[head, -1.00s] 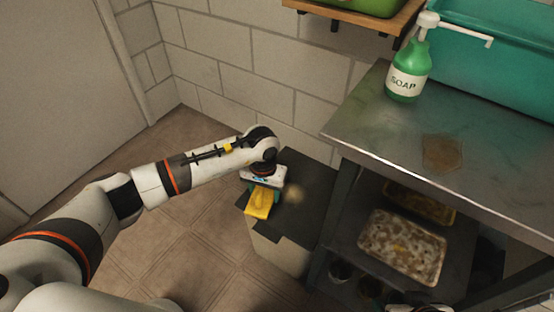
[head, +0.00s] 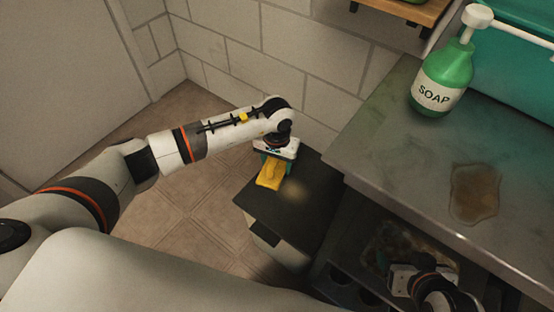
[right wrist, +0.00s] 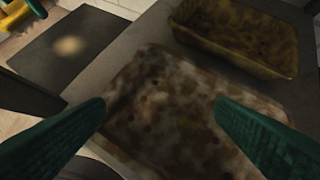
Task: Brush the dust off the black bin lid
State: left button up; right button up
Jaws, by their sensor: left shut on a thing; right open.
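The black bin lid (head: 300,222) lies on a pale bin (head: 264,237) between the wall and the metal bench. A pale round dust patch (head: 291,190) is near the lid's middle. It also shows on the lid in the right wrist view (right wrist: 68,46). My left gripper (head: 273,158) is shut on a flat yellow thing, perhaps a cloth or brush (head: 269,178), at the lid's far left part, beside the dust; contact with the lid is unclear. My right gripper (right wrist: 163,108) is open and empty above a mottled, dirty tray (right wrist: 165,135) on the lower shelf.
A second brownish tray (right wrist: 240,40) is on the shelf beside the first. The metal bench top (head: 385,150) overhangs the shelf and holds a green soap bottle (head: 441,85) and a brown stain (head: 474,193). Open floor (head: 190,225) lies left of the bin.

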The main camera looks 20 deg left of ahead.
pick_arm(q)
notch_tip(320, 180, down, 4)
jog(key=shift+r+b, duration=0.1)
jog(key=shift+b, duration=0.95)
jog(key=shift+f, duration=0.35)
pick_arm(e)
jog(key=w+a+r+t+y, duration=0.1)
jog(key=w+a+r+t, duration=0.2)
jog(key=w+r+t, duration=0.3)
jog(key=shift+w+r+t+y, duration=0.4)
jog(key=shift+w+r, duration=0.25)
jog(key=shift+w, duration=0.05)
pick_arm(q)
jog(key=shift+f, duration=0.1)
pick_arm(e)
jog(key=shift+w+a+r, duration=0.1)
jog(key=shift+r, duration=0.1)
pick_arm(q)
jog(key=shift+b, duration=0.3)
pick_arm(e)
jog(key=shift+w+a+r+t+y, duration=0.1)
jog(key=shift+r+t+y, duration=0.2)
jog(key=shift+t, duration=0.1)
